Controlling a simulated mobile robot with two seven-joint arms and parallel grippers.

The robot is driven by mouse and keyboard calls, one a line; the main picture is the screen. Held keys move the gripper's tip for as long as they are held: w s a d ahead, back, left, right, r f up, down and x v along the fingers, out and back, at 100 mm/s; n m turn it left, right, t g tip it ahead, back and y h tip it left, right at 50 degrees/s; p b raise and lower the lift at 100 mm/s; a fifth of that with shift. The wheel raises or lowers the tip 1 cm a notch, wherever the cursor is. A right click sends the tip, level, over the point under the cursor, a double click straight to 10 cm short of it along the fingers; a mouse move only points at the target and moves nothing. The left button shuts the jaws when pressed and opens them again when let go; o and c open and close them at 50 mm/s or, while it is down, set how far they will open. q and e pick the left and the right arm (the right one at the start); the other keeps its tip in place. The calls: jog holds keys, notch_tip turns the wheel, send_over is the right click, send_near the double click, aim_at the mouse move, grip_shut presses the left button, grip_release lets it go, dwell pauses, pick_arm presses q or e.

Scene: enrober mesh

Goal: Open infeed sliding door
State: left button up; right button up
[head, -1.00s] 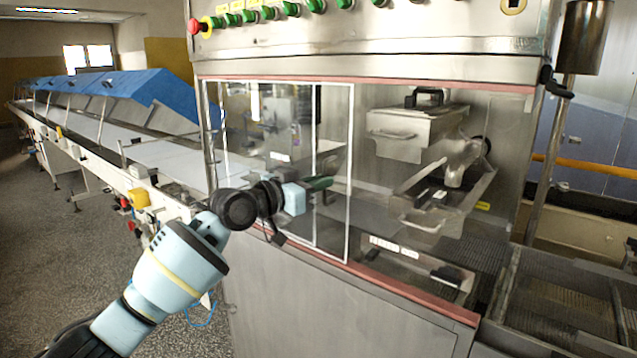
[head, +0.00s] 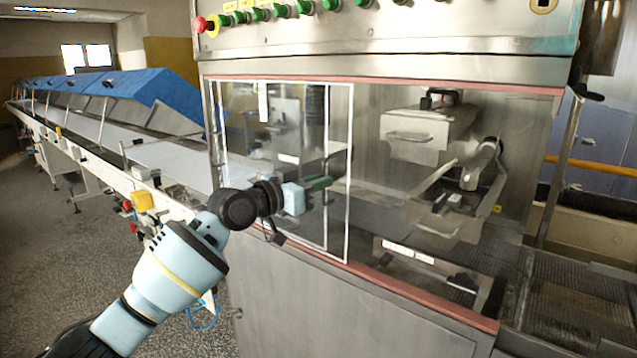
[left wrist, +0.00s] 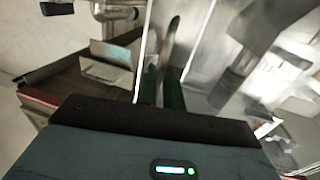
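The sliding door (head: 348,215) is a clear pane in a thin white frame on the front of the steel machine. It overlaps a second white-framed pane (head: 326,110) at the left. To its right the machine front shows a wide gap. My left gripper (head: 322,184) is at the door, near its right edge, with green fingers. In the left wrist view the fingers (left wrist: 161,80) stand close together beside a white frame edge and a slim grey upright bar. Whether they clamp the bar is unclear. My right gripper is not in view.
Inside the machine are a steel box with a handle (head: 415,133) and a tray assembly (head: 455,205). Red strips (head: 430,297) edge the opening. A conveyor with blue covers (head: 130,88) runs off to the left. A mesh belt (head: 575,300) lies at the right.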

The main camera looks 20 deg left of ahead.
pick_arm(q)
jog(key=o, duration=0.4)
jog(key=shift+w+a, duration=0.1)
jog(key=shift+a, duration=0.3)
jog(key=shift+d, duration=0.1)
jog(key=v, duration=0.8)
jog(key=shift+w, duration=0.1)
